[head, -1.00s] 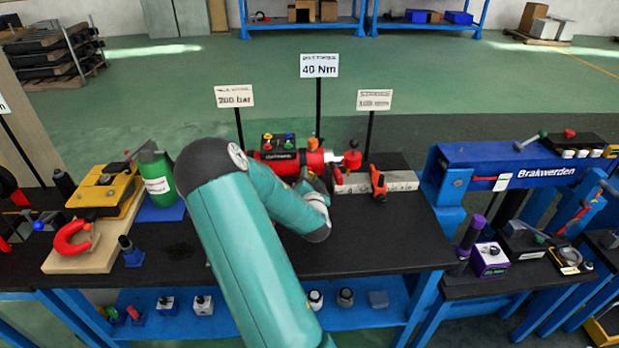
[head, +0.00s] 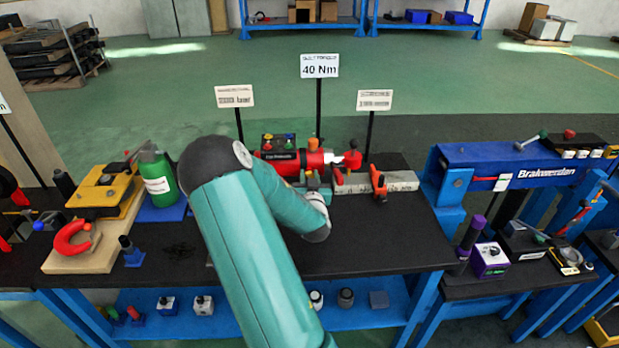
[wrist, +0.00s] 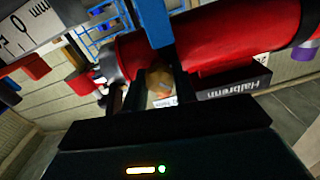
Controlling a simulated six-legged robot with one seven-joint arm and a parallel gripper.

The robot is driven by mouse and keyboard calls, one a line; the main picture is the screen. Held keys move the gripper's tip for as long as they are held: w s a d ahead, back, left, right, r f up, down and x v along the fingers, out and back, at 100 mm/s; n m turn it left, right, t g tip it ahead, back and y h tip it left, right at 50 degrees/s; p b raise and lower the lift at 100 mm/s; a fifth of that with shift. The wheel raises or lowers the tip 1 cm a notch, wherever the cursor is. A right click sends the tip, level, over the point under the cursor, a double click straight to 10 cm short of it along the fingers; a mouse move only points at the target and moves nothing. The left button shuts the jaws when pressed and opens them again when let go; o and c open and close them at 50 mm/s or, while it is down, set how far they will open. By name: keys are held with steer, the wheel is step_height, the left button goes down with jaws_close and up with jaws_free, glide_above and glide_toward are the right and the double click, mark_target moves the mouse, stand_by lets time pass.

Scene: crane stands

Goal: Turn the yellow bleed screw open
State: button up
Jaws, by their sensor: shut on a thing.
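The yellow bleed screw (wrist: 159,82) shows in the wrist view as a dull yellow-brown knob between the fingers of my gripper (wrist: 158,72). The dark fingers stand on either side of it, and the gripper is shut on it. The fingers hide its sides and its lower end. The screw is beside a red cylinder (wrist: 235,35), which lies behind the fingers. In the head view the red cylinder (head: 292,161) lies on the black bench, and my arm hides most of the gripper.
A coloured-button block (head: 277,142) sits behind the cylinder. A red clamp (head: 378,183) stands on a grey bar to the right. Three signs on posts rise behind, including a 40 Nm sign (head: 319,66). A green bottle (head: 157,175) stands left. The bench front is mostly clear.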

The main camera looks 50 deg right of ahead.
steer(key=n, duration=0.6)
steer(key=shift+w+n, duration=0.1)
steer(key=shift+n, duration=0.2)
steer(key=n, duration=0.6)
stand_by(0.3)
steer(key=o, duration=1)
steer(key=shift+a+f, duration=0.1)
steer(key=shift+f, duration=0.1)
